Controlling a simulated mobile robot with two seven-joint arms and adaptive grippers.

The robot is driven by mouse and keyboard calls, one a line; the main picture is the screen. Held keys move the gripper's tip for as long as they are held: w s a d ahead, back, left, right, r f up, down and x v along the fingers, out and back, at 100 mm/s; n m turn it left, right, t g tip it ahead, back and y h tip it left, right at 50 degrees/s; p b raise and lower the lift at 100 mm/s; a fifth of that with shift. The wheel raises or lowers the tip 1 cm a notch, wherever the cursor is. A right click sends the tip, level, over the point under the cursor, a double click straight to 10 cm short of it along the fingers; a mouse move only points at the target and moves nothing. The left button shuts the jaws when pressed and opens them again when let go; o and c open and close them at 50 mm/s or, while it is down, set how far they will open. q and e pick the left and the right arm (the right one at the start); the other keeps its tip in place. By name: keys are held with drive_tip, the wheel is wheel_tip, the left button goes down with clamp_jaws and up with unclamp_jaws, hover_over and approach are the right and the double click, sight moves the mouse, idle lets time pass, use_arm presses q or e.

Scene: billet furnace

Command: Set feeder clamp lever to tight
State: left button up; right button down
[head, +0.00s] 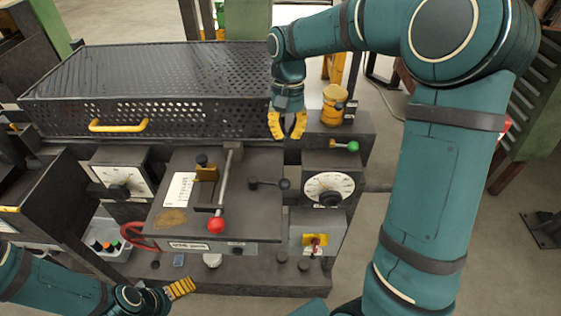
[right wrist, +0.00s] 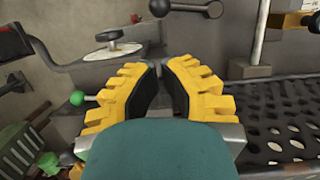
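No label for the feeder clamp lever is readable, so I cannot tell which lever it is. A red-ball lever (head: 216,225) has a long metal rod on the sloped dark panel. A short black lever (head: 268,184) is right of it and also shows at the top of the right wrist view (right wrist: 188,7). A green-ball lever (head: 352,146) is on the right block; a green ball also shows in the right wrist view (right wrist: 77,98). My right gripper (head: 287,134) is open and empty, left of the green-ball lever. My left gripper (head: 181,289) is low at the front, its fingers unclear.
A perforated guard (head: 150,118) with a yellow handle (head: 118,126) spans the back left. A round dial (head: 329,187) and a red-and-yellow switch (head: 315,241) are on the right. A yellow cylinder (head: 335,103) stands behind the green-ball lever. The floor on the right is partly clear.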

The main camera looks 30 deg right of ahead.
sight(271, 182)
use_arm(q)
drive_tip(key=shift+s+d+f+b, duration=0.1)
drive_tip(key=shift+s+f+b, duration=0.05)
drive_tip(key=shift+f+b, duration=0.5)
use_arm(e)
drive_tip(key=x, duration=1)
drive_tip(key=shift+s, duration=0.25)
use_arm(q)
drive_tip(key=shift+d, duration=0.1)
use_arm(e)
drive_tip(key=shift+s+a+r, duration=0.1)
use_arm(q)
drive_tip(key=shift+d, duration=0.2)
use_arm(e)
drive_tip(key=shift+s+m, duration=0.2)
drive_tip(key=shift+m, duration=0.2)
